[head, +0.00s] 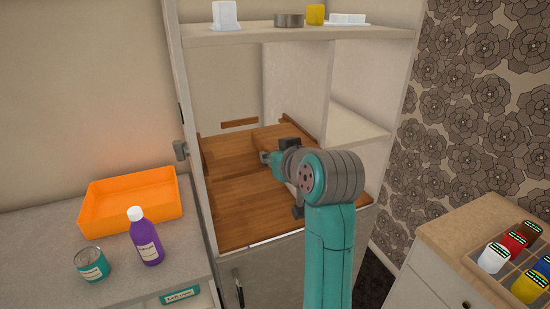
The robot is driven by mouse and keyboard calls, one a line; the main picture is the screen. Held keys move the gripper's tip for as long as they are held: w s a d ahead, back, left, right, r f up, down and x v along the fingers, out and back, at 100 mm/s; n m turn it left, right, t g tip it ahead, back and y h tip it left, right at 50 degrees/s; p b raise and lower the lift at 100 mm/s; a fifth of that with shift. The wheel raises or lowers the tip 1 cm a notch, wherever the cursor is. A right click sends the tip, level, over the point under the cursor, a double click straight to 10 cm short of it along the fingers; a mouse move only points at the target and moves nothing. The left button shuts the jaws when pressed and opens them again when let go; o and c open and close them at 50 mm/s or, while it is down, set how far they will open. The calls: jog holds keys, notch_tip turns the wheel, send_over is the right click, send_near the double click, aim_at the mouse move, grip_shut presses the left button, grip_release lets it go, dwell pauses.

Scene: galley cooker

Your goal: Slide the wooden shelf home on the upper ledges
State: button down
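Brown wooden boards fill the middle bay of the open cabinet. A nearer wooden surface (245,205) reaches to the front edge, and the wooden shelf (226,152) seems to be the piece behind it, at the gripper. Where one board ends and the other begins is hard to tell. A short wooden strip (239,123) shows on the back wall, and a wooden ledge (289,122) runs along the right wall. My gripper (267,158) is inside the bay, at the shelf's right part. My wrist and arm hide most of the fingers, so their grip is unclear.
A pale upper shelf (270,36) holds a white container, a grey tin and a yellow item. An orange tray (131,201), purple bottle (146,237) and teal-labelled jar (92,264) stand on the left counter. Right, a drawer unit (440,238) holds several coloured jars.

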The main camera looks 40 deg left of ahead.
aim_at(267, 144)
jog(key=shift+w+a, duration=0.4)
jog(key=shift+a, duration=0.6)
jog(key=shift+w+a, duration=0.45)
jog(key=shift+a, duration=0.5)
jog(key=shift+w+a, duration=0.4)
jog(key=shift+a, duration=0.6)
dwell(0.9)
jog(key=c, duration=0.9)
grip_release()
jog(key=shift+o, duration=0.3)
jog(key=o, duration=0.6)
jog(key=shift+c, duration=0.2)
jog(key=v, duration=0.9)
jog(key=shift+s+d, duration=0.2)
jog(key=shift+d, duration=0.15)
jog(key=shift+r, duration=0.2)
notch_tip(267, 144, up, 10)
